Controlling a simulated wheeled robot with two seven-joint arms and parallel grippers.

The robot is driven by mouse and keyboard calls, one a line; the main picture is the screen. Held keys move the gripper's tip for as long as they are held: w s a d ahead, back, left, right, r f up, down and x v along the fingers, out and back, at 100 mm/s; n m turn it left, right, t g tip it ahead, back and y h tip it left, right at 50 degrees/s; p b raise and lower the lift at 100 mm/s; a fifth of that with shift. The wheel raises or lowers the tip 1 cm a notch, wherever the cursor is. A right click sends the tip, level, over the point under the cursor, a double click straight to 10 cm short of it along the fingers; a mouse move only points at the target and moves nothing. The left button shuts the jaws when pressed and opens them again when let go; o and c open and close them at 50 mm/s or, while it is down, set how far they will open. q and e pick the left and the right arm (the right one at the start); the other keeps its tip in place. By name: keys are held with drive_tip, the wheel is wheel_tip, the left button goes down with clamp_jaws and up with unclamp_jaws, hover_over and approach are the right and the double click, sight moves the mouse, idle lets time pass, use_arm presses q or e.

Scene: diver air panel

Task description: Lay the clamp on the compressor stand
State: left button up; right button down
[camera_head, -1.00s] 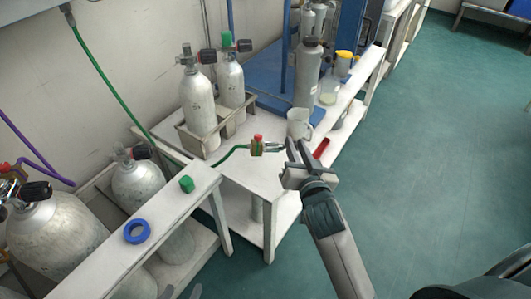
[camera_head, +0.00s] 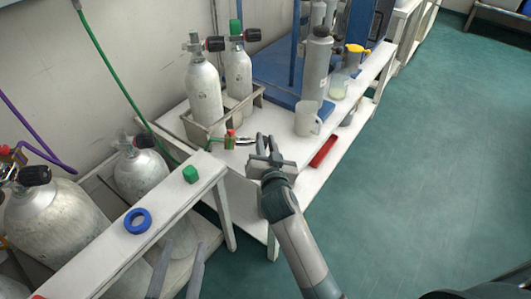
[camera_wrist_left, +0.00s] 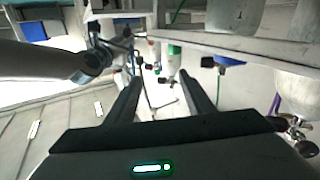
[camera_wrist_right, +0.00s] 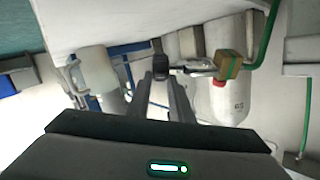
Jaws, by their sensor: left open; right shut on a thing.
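The clamp (camera_head: 230,140), a brass-coloured block with a red knob and a metal fitting, hangs on a green hose. My right gripper (camera_head: 262,146) is shut on the dark end of its fitting; the right wrist view shows the closed fingers (camera_wrist_right: 162,75) there and the block (camera_wrist_right: 229,65) beyond. The clamp appears above the near end of a white stand (camera_head: 240,190); contact is not clear. I cannot tell whether this is the compressor stand. My left gripper (camera_head: 177,258) is open and empty low in the head view, beside the narrow white shelf; its fingers (camera_wrist_left: 160,88) are apart.
Two cylinders (camera_head: 205,92) stand in a rack behind the clamp. A mug (camera_head: 306,118) and a red item (camera_head: 323,152) are to its right. A blue ring (camera_head: 137,220) and green cap (camera_head: 190,174) lie on the narrow shelf. Floor at right is clear.

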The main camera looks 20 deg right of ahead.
idle(0.3)
drive_tip(key=shift+f+b, duration=0.3)
drive_tip(key=shift+f, duration=0.45)
wheel_tip(320, 180, down, 2)
drive_tip(key=shift+f+b, duration=0.1)
drive_tip(key=shift+b, duration=0.3)
use_arm(q)
drive_tip(key=shift+s+d+r+t+h, duration=0.1)
drive_tip(key=shift+s+r+t+h, duration=0.15)
drive_tip(key=shift+r+t, duration=0.4)
drive_tip(key=shift+s+d+r+t+h, duration=0.15)
drive_tip(key=shift+s+r+t, duration=0.15)
drive_tip(key=shift+r, duration=0.7)
drive_tip(key=shift+s+r+t+h, duration=0.2)
drive_tip(key=shift+r+t, duration=0.35)
drive_tip(key=shift+r, duration=0.25)
use_arm(e)
drive_tip(key=shift+f, duration=0.1)
use_arm(q)
drive_tip(key=shift+s+r, duration=0.1)
drive_tip(key=shift+r, duration=0.05)
use_arm(e)
drive_tip(key=shift+f, duration=0.1)
